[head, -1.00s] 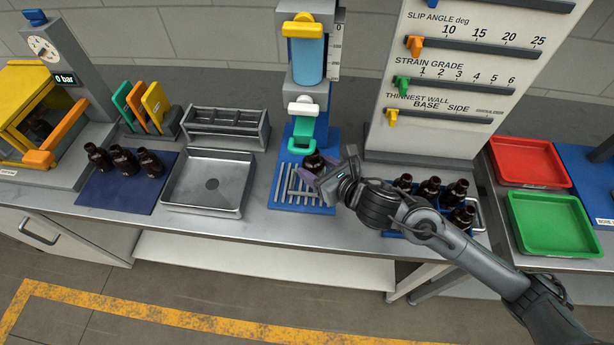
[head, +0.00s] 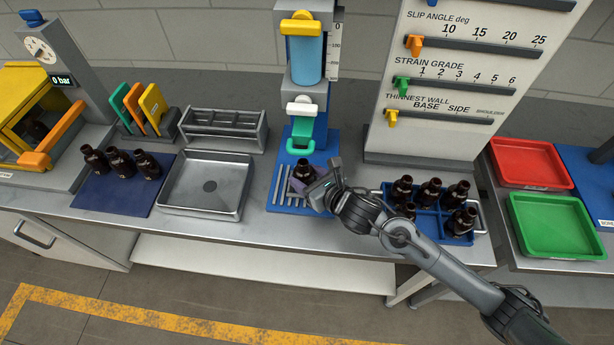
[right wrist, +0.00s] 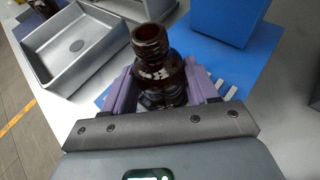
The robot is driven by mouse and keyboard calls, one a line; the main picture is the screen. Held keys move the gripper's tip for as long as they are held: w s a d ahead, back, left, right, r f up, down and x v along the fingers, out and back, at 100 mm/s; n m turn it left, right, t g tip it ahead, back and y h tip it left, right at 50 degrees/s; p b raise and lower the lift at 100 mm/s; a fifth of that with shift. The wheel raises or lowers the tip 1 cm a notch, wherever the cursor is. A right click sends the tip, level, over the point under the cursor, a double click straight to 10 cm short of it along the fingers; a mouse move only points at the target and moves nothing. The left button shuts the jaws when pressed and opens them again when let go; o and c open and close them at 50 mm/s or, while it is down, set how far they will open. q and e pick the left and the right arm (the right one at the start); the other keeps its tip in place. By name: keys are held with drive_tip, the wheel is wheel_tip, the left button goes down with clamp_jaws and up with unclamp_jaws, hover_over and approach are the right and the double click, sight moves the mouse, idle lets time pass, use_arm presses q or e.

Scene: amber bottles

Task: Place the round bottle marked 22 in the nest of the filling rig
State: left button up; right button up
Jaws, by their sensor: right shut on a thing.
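A dark amber round bottle (right wrist: 160,72) stands upright between the purple fingers of my right gripper (right wrist: 165,98). The gripper is shut on it; part of a mark near its base shows but is mostly hidden. In the head view this bottle (head: 303,171) is over the slatted blue base of the filling rig (head: 281,199), in front of the rig's green part (head: 301,144). I cannot tell whether the bottle touches the base or sits in the nest. My right gripper (head: 309,182) reaches in from the right. My left gripper is not in view.
A blue crate (head: 425,227) with several amber bottles stands right of the rig. A steel tray (head: 207,184) and a grey rack (head: 222,128) are to the left. Three bottles (head: 121,162) stand on a dark blue mat (head: 112,193). Green (head: 552,224) and red (head: 530,163) trays lie at right.

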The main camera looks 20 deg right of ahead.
drive_tip(key=shift+f, duration=0.1)
drive_tip(key=shift+f+b, duration=0.15)
drive_tip(key=shift+b, duration=0.15)
drive_tip(key=o, duration=1.1)
drive_tip(key=shift+r+p, duration=0.4)
drive_tip(key=shift+p, duration=0.05)
drive_tip(key=shift+s+d, duration=0.1)
drive_tip(key=shift+s, duration=0.3)
drive_tip(key=v, duration=1.1)
